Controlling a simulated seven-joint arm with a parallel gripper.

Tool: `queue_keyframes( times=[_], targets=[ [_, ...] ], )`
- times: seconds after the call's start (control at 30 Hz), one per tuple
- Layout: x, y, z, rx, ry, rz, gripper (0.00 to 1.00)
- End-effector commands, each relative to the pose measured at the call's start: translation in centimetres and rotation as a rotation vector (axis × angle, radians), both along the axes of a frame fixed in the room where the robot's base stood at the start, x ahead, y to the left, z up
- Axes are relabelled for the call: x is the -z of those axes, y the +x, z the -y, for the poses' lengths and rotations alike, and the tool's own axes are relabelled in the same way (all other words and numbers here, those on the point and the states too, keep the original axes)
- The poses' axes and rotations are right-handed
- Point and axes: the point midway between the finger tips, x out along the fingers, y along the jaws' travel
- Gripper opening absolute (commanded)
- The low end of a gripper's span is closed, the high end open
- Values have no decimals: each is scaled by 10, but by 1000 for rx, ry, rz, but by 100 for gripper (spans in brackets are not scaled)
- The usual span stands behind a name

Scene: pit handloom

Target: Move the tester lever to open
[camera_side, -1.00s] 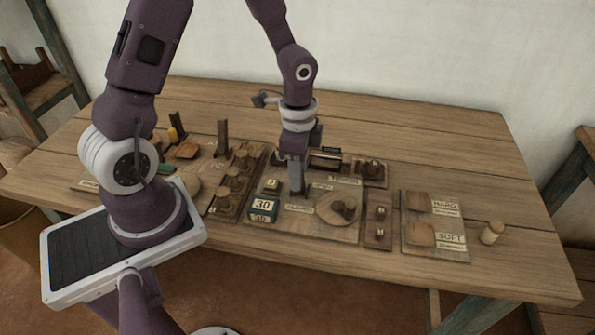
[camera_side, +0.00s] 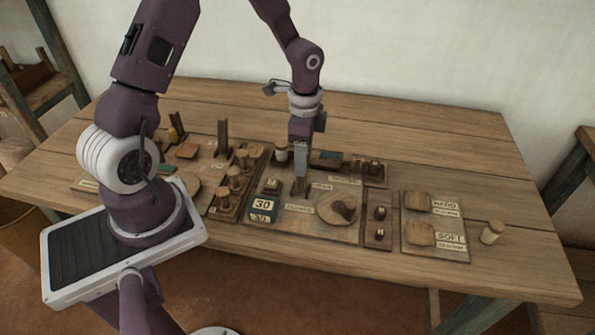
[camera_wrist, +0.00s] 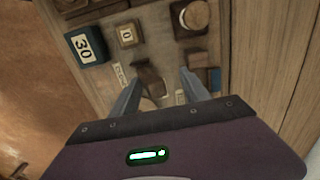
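The tester lever is a small brown upright piece (camera_side: 300,187) on the wooden tester board (camera_side: 285,223), between the CLOSED label (camera_side: 299,208) and the OPEN label (camera_side: 322,187). In the wrist view the lever (camera_wrist: 150,80) shows between my spread fingers, with a pale label on either side. I cannot tell which label it leans toward. My gripper (camera_side: 301,172) points down just above the lever. In the wrist view its fingers (camera_wrist: 160,77) stand apart, with no visible grip on it. The lever's base is partly hidden.
A blue counter block reading 30 (camera_side: 263,208) and a small knob block (camera_side: 272,185) stand left of the lever. A round disc (camera_side: 330,213) with a dark knob lies to its right. HARD and SOFT pads (camera_side: 421,234) are farther right.

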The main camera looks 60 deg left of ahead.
Motion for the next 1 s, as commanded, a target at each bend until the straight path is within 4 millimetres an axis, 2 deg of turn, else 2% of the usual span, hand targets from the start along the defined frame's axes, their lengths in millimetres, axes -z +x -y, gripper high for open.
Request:
queue_keyframes(
  times=[0.33,0.77,0.8,1.0],
  targets=[
    [1,5,-6,-5,6,12,38],
    [0,-1,0,-5,6,11,38],
    [0,-1,1,-5,6,11,45],
    [1,-2,1,-4,5,9,45]
  ],
)
